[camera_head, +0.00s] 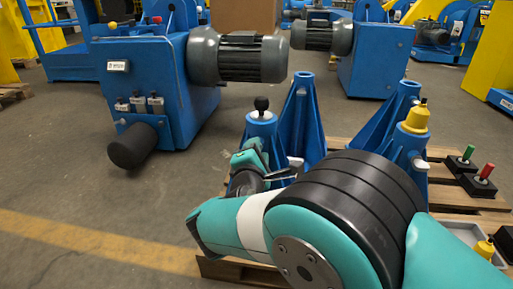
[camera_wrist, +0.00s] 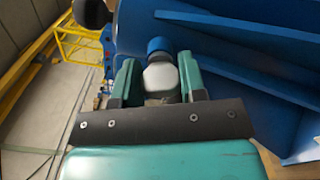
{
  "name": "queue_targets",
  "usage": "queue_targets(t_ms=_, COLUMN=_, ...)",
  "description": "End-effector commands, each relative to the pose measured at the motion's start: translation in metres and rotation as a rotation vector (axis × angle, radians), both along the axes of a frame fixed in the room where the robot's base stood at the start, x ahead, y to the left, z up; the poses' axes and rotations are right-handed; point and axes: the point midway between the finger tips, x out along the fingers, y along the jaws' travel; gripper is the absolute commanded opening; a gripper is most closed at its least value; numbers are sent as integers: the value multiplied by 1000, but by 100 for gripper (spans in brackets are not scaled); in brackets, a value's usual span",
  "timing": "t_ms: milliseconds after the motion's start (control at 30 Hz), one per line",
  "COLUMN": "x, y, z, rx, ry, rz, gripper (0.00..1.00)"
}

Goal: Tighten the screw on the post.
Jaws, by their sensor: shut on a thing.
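In the wrist view, the screw (camera_wrist: 161,80) shows as a pale grey rounded head in front of a round blue boss (camera_wrist: 157,46) on the blue post (camera_wrist: 235,55). My gripper (camera_wrist: 160,72) has its two teal fingers on either side of the head, shut on it. The screw's shank is hidden. In the head view, my wrist is beside a blue post (camera_head: 262,127) topped by a black ball knob (camera_head: 261,103). My own arm covers the post's lower part, and the fingertips are hard to make out.
Behind stands a taller blue post (camera_head: 303,115). A blue motor unit (camera_head: 160,80) stands at left. Floor at left is clear.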

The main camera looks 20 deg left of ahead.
Motion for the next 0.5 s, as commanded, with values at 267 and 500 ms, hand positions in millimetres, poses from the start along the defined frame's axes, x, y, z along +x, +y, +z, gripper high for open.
queue_targets(t_ms=267, x=0, y=-1, z=0, rx=252, ry=60, rz=-3, gripper=14)
queue_targets(t_ms=500, x=0, y=-1, z=-2, rx=473, ry=115, rz=-4, gripper=15)
